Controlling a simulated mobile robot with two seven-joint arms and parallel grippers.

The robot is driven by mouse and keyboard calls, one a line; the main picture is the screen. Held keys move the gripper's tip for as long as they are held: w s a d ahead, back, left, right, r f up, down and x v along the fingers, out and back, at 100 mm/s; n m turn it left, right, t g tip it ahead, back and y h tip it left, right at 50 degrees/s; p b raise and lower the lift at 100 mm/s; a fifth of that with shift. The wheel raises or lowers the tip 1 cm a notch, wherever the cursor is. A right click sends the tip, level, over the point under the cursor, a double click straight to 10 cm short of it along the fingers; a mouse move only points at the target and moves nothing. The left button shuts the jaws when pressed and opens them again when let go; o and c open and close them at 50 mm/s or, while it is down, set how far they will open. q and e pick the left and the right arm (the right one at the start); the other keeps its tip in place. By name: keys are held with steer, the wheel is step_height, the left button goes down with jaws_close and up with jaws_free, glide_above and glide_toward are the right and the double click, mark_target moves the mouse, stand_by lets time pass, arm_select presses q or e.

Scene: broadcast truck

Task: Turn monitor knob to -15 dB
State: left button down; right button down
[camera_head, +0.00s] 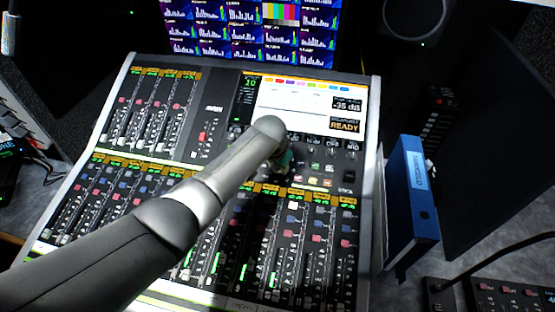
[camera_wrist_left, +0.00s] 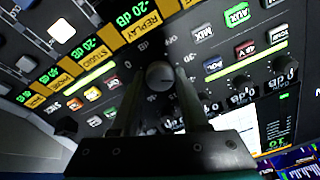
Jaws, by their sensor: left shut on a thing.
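The mixing console (camera_head: 190,160) fills the middle of the head view. Its screen (camera_head: 305,105) reads "-35 dB" and "READY". My left arm reaches over the console from the left, and my left gripper (camera_head: 282,168) is mostly hidden behind its own wrist, below the screen. In the left wrist view, my left gripper (camera_wrist_left: 159,88) has its two dark fingers on either side of a round grey knob (camera_wrist_left: 159,74) and is shut on it. The knob sits near dB markings on the panel. My right gripper is in neither view.
Several small knobs (camera_head: 331,141) sit in a row under the screen, close to the gripper. Rows of faders (camera_head: 150,100) cover the console. A blue binder (camera_head: 413,190) stands to the right. A display with bar meters (camera_head: 250,35) stands behind.

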arm_select(q)
steer(key=m+p, duration=0.1)
steer(key=m, duration=0.4)
steer(key=shift+m, duration=0.3)
steer(key=m, duration=0.5)
steer(key=shift+f+m+p, duration=0.1)
steer(key=shift+m+p, duration=0.2)
steer(key=shift+p, duration=0.1)
steer(key=shift+s, duration=0.1)
steer(key=shift+c, duration=2)
jaws_free()
